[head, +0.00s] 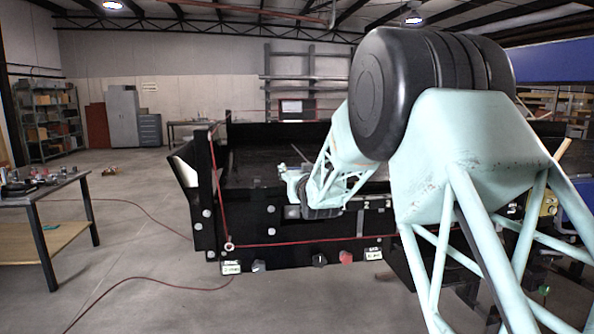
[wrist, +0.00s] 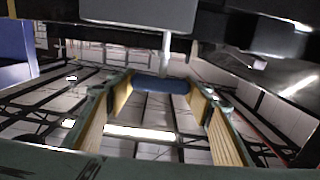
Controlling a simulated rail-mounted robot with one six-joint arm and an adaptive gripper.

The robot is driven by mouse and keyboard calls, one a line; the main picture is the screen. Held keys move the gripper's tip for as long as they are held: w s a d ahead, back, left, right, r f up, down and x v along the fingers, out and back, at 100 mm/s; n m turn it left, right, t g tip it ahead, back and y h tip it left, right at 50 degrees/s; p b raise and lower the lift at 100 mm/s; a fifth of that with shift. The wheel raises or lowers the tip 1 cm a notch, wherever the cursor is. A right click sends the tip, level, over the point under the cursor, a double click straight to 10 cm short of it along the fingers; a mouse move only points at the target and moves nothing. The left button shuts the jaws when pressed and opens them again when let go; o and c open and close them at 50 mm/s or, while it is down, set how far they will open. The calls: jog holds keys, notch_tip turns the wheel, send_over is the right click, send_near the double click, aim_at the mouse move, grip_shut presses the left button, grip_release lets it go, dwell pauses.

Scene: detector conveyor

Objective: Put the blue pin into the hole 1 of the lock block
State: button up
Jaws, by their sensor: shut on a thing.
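In the wrist view, my gripper (wrist: 160,92) has two fingers with ribbed yellow inner faces. It is shut on the blue pin (wrist: 160,85), which lies crosswise between the fingertips. A pale grey block (wrist: 140,14) hangs over the top of the wrist view, with a thin light rod (wrist: 167,58) pointing down just beyond the pin. I cannot tell whether this is the lock block, and no hole number is readable. In the head view, my gripper (head: 294,182) is small and pale at the front of the black conveyor; the pin cannot be made out there.
The black conveyor frame (head: 285,235) has a red cord along its front and knobs low down. A workbench (head: 45,190) with small items stands at left. Floor between bench and conveyor is open apart from a red cable (head: 110,285). In the wrist view, dark bars cross overhead.

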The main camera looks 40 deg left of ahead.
jog(key=shift+f+b, duration=0.5)
jog(key=shift+f, duration=0.15)
jog(key=o, duration=1)
jog(key=shift+v, duration=6.05)
jog(key=shift+w, duration=0.15)
